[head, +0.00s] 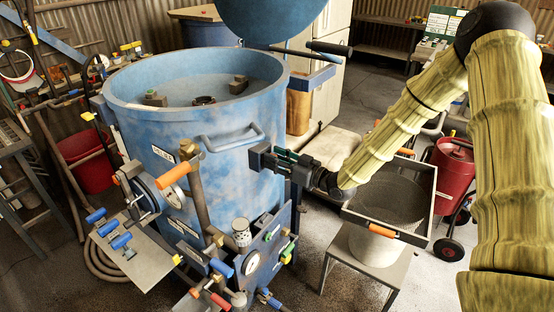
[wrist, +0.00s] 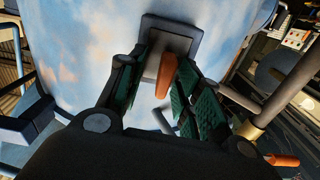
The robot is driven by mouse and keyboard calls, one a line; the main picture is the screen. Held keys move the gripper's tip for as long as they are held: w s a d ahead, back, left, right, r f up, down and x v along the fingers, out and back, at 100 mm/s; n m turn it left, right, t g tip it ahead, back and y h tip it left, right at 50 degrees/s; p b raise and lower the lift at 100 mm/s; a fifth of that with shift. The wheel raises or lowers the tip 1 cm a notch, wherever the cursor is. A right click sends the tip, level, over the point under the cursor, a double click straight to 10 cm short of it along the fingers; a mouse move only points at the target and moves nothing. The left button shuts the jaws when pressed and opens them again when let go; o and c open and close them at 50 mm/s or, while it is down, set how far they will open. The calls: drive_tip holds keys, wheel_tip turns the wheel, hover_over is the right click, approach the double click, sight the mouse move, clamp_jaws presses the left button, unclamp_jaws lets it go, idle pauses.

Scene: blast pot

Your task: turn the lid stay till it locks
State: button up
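The blue pot (head: 190,125) stands open, its blue domed lid (head: 270,15) raised above and cut off by the top of the head view. A dark square block (head: 260,157) is mounted on the pot's side. In the wrist view this block (wrist: 172,35) carries an orange lever (wrist: 165,76), which appears to be the lid stay. My gripper (head: 283,158) is at the block from the right. In the wrist view my gripper (wrist: 160,90) is open, its green-padded fingers on either side of the lever. The lever is nearer the right finger; contact is unclear. The head view hides the lever.
A blue bar handle (head: 235,140) sticks out from the pot just left of my gripper. A valve panel (head: 265,250) with gauges and coloured handles stands below it. A sieve tray (head: 390,200) on a stool is under my forearm. A red drum (head: 453,170) stands at right.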

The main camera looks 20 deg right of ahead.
drive_tip(key=shift+s, duration=0.1)
drive_tip(key=v, duration=1.2)
